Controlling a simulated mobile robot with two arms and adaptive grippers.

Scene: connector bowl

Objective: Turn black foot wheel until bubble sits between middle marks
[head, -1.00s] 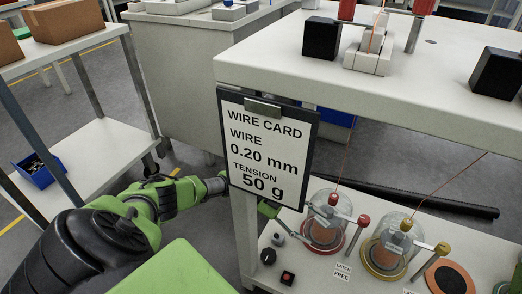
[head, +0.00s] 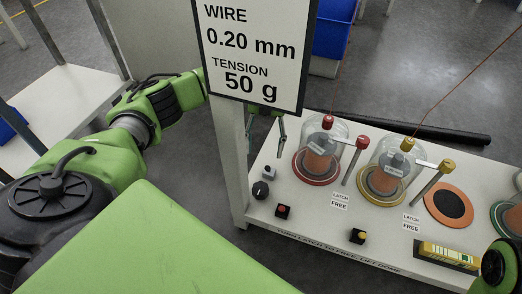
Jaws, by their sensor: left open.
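A round black knob (head: 260,190) sits at the left end of the white lower shelf; it may be the foot wheel, but I cannot tell for sure. A yellow bar (head: 449,256), perhaps a level, lies near the shelf's front right edge. No bubble or marks can be made out at this size. My left gripper (head: 281,138) is open and empty, partly hidden behind the hanging card, above and behind the knob. My right gripper is not in view; a green and black part of my right arm shows at the lower right corner.
A red-based glass dome (head: 320,158) and a yellow-based one (head: 388,178) stand on the shelf. Small buttons (head: 283,211) and an orange-black disc (head: 448,203) are nearby.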

